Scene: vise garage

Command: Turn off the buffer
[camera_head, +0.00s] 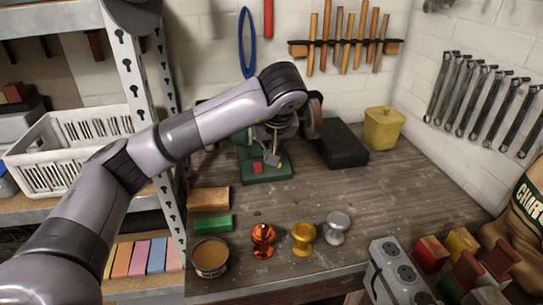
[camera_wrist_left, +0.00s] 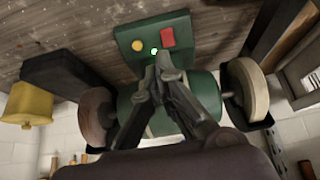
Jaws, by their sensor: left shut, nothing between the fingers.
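The buffer (camera_head: 283,172) is a green bench machine at the back of the workbench, mostly hidden behind my left arm in the head view. In the left wrist view its green base (camera_wrist_left: 190,27) carries a red switch (camera_wrist_left: 168,37), a round yellow button (camera_wrist_left: 137,45) and a small glowing green light (camera_wrist_left: 154,51). Buffing wheels (camera_wrist_left: 247,88) flank its body. My left gripper (camera_wrist_left: 168,64) is shut and empty. Its fingertips are just below the green light in that view, close to the base; I cannot tell whether they touch. In the head view, my left gripper (camera_head: 271,150) is over the base.
A black case (camera_head: 343,146) and a yellow canister (camera_head: 383,128) stand right of the buffer. Nearer are a tin (camera_head: 210,257), green block (camera_head: 213,224) and several metal knobs (camera_head: 303,237). The bench's right middle is clear. A metal shelf post (camera_head: 140,85) stands left.

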